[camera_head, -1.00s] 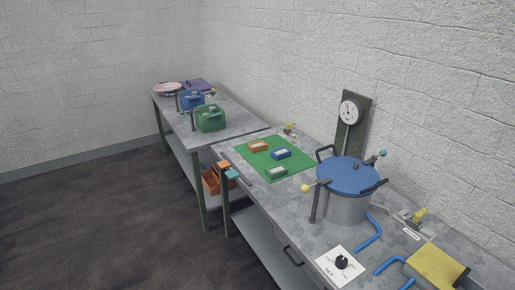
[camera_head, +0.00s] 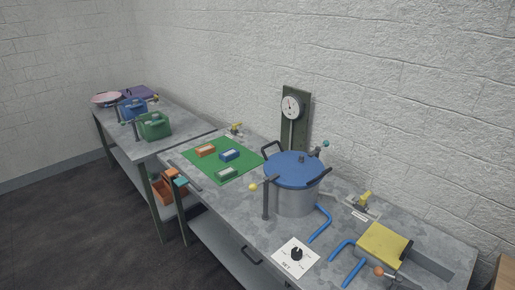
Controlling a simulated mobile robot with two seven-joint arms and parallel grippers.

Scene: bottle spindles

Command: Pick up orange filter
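The orange filter (camera_head: 205,151) is a small orange block with a pale top. It lies on the green mat (camera_head: 216,172) on the near table, toward the mat's back left. A blue block (camera_head: 229,155) and a green block (camera_head: 227,173) of similar shape lie on the same mat, apart from it. Neither of my grippers shows in the head view, so I cannot see how they stand.
A blue-lidded pot (camera_head: 294,188) stands right of the mat, with a gauge (camera_head: 291,108) behind it. A yellow box (camera_head: 382,243) and blue bent pipes (camera_head: 341,250) are at the right. An orange crate (camera_head: 168,189) sits below. Dark floor at left is clear.

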